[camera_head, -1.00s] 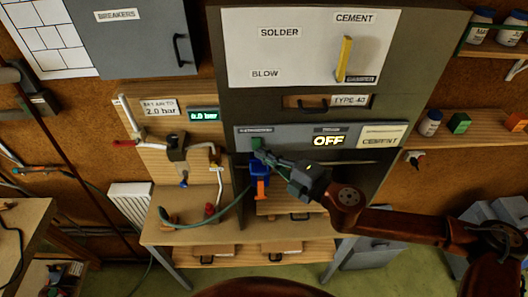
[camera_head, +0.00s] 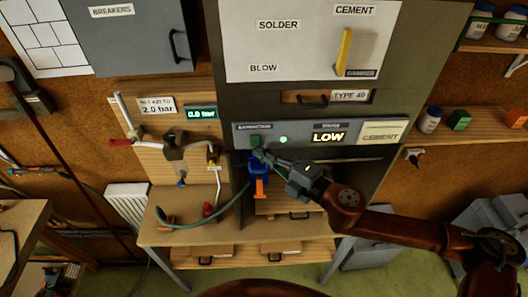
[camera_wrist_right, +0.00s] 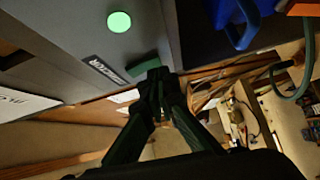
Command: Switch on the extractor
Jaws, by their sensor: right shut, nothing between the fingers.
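The extractor switch is a green button (camera_head: 256,141) under a small "EXTRACTOR" label on the grey control strip of the cabinet. A round lamp (camera_head: 283,139) to its right glows green, and the display (camera_head: 329,137) reads LOW. My right gripper (camera_head: 262,152) is shut and empty, its tips at the green button. In the right wrist view the shut fingertips (camera_wrist_right: 156,76) are at the strip's edge beside the green button (camera_wrist_right: 143,67), which they partly cover; I cannot tell whether they touch. The lit lamp (camera_wrist_right: 119,22) shows there too. My left gripper is not in view.
A blue and orange tool (camera_head: 259,178) hangs just below the strip. A green hose (camera_head: 225,217) curves over the bench at left. The yellow damper handle (camera_head: 344,52) stands on the panel above. A pressure readout (camera_head: 202,113) is on the left board.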

